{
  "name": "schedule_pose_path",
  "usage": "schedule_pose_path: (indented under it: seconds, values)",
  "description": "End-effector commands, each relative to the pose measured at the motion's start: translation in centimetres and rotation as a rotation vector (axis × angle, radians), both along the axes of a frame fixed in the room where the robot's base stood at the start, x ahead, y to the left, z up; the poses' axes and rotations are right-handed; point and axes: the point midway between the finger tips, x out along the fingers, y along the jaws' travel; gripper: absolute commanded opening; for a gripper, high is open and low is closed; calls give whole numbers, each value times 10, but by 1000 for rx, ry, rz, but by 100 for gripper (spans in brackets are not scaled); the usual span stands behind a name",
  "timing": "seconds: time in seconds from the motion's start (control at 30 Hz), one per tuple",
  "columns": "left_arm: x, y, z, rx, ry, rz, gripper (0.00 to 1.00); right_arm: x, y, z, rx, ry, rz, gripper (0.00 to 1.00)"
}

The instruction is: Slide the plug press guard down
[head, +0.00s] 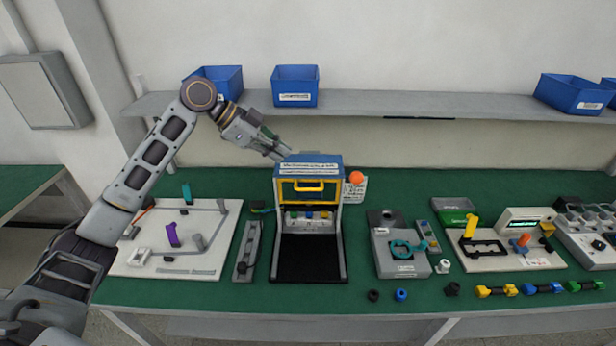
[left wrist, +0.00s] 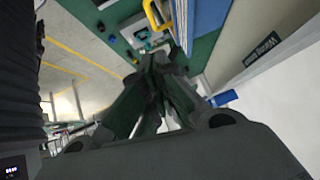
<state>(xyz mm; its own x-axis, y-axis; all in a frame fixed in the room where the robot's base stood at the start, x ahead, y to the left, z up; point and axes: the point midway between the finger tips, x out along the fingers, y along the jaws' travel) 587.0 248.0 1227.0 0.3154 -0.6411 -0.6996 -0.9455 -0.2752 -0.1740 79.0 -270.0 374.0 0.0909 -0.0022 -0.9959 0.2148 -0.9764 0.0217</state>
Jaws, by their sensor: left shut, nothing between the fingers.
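The plug press (head: 309,165) stands at the middle of the green table, with a blue top and a grey frame. Its guard (head: 309,198) is a yellow-framed panel with a yellow handle (head: 309,186), raised in the upper part of the frame. Below it the opening shows coloured plugs and a black floor. My left gripper (head: 281,155) is shut and empty, at the upper left of the press top. In the left wrist view its fingers (left wrist: 170,75) are together, close to the yellow handle (left wrist: 156,17) and the blue press top (left wrist: 208,25). My right gripper is not in view.
A white board with pegs (head: 180,240) lies left of the press, with a grey fixture (head: 247,250) between. A grey block fixture (head: 400,253) stands to the right. A shelf with blue bins (head: 295,86) runs behind.

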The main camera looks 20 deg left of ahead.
Motion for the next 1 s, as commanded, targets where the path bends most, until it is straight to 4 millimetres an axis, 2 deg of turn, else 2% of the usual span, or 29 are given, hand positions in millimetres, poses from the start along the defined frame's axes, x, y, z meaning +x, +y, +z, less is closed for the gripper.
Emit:
schedule_pose_path:
  seconds: [0.57, 1.0]
  values:
    - [1, -3, -1, -1, -2, -5, 0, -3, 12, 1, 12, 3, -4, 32]
    - [15, -32, -33, -2, 0, -4, 0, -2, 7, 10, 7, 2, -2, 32]
